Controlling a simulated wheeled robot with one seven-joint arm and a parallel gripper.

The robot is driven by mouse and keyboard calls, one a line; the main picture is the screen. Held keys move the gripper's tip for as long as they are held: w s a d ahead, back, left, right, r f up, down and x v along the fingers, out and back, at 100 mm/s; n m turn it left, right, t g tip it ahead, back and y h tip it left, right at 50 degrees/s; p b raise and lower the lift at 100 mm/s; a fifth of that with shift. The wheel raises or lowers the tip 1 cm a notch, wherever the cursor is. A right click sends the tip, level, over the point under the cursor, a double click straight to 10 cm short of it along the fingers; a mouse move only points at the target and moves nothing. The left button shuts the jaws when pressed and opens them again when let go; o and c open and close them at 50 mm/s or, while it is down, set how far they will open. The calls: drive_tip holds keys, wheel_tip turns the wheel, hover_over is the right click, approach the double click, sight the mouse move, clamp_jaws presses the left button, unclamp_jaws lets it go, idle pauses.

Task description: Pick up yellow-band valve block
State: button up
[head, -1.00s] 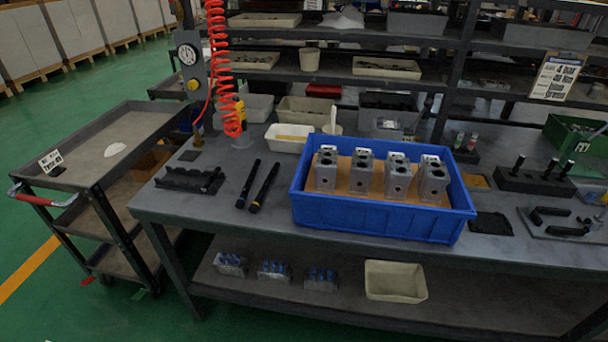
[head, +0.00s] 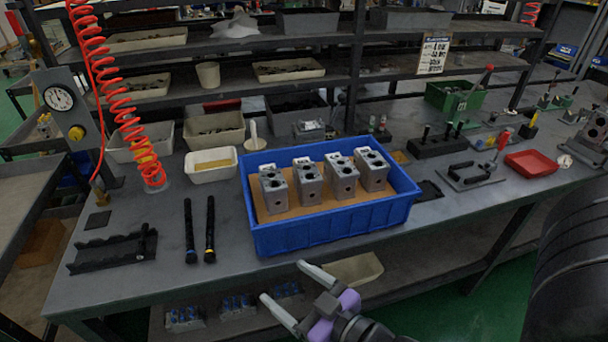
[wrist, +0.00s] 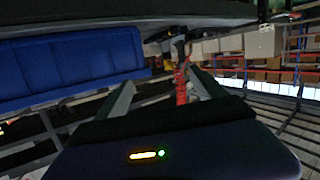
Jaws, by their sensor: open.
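Several grey metal valve blocks stand in a row on a brown board inside a blue bin (head: 330,226) on the workbench. From left to right they include a first block (head: 273,192), a second block (head: 307,182), a third block (head: 342,176) and a right-end block (head: 372,170). No yellow band can be made out on any of them. My gripper (head: 283,283) is open and empty, in front of the bench's front edge, below and apart from the bin. In the wrist view the open fingers (wrist: 160,90) show, with the blue bin (wrist: 70,65) at upper left.
Two black tools (head: 200,230) and a black rack (head: 112,250) lie left of the bin. A red coiled hose (head: 120,100) hangs at left. Shelves rise behind. A black fixture (head: 445,143) and red tray (head: 531,163) stand to the right.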

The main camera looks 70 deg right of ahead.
drive_tip(key=w+d+r+m+h+p, duration=0.1)
drive_tip(key=w+d+r+m+h, duration=0.25)
drive_tip(key=d, duration=0.55)
drive_tip(key=m+g+h+p, duration=0.2)
drive_tip(key=m+g, duration=0.1)
drive_tip(key=g, duration=0.3)
approach(309, 175)
drive_tip(key=x, duration=0.3)
drive_tip(key=shift+w+d+f, duration=0.1)
drive_tip(key=shift+d, duration=0.3)
drive_tip(key=shift+d+f, duration=0.2)
drive_tip(key=shift+f, duration=0.05)
drive_tip(key=shift+w+d+f+m, duration=0.1)
drive_tip(key=shift+d+f+m, duration=0.05)
drive_tip(key=shift+d+m, duration=0.1)
drive_tip(key=shift+w+a+p+x, duration=0.15)
drive_tip(key=shift+p+x, duration=0.2)
drive_tip(key=shift+x, duration=1.4)
drive_tip(key=shift+w+a+p+x, duration=0.1)
drive_tip(key=shift+p+x, duration=0.25)
drive_tip(key=shift+x, duration=1.4)
drive_tip(key=shift+f, duration=0.15)
clamp_jaws()
drive_tip(key=shift+r, duration=0.25)
